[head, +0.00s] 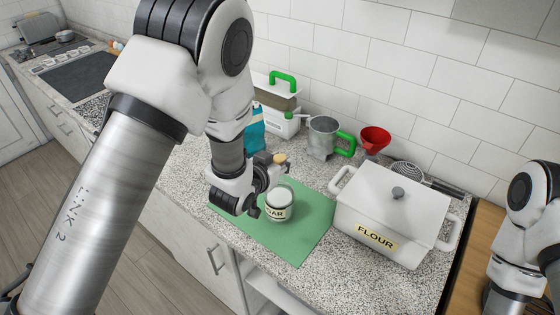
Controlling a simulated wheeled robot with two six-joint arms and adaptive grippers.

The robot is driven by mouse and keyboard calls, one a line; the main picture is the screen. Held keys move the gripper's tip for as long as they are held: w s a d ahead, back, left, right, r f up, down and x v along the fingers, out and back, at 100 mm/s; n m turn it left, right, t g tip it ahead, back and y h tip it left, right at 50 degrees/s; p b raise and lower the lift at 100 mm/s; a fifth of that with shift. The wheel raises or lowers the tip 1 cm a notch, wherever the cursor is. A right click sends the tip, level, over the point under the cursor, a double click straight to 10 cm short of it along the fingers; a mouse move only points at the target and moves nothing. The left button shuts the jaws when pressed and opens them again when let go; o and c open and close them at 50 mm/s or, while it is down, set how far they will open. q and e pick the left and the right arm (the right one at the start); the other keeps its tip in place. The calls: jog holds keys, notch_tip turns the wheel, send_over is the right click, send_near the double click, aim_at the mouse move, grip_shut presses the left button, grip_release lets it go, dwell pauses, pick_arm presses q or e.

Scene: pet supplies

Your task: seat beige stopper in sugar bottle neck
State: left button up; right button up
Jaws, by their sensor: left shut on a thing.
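The sugar bottle (280,207) is a clear jar with white contents and a cream label, of which "AR" can be read. It stands upright on the green mat (308,232). My left gripper (275,165) is just behind and above the bottle in the head view. It is shut on the beige stopper (280,158), a small tan piece at its fingertips. The stopper is apart from the bottle's neck. My own wrist hides part of the mat and the bottle's left side. My right arm shows at the right edge, but its gripper is out of view.
A white flour bin (376,238) with lid and side handles stands right of the mat. Behind are a metal sifter (322,135) with green handle, a red funnel (374,138), a whisk (408,172), a teal bag (257,130) and a white container (284,122). The mat's front is clear.

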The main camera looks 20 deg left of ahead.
aim_at(280, 196)
pick_arm(q)
jog(key=shift+f+b, duration=1.55)
jog(key=shift+f, duration=0.25)
jog(key=o, duration=0.9)
jog(key=shift+c, duration=0.2)
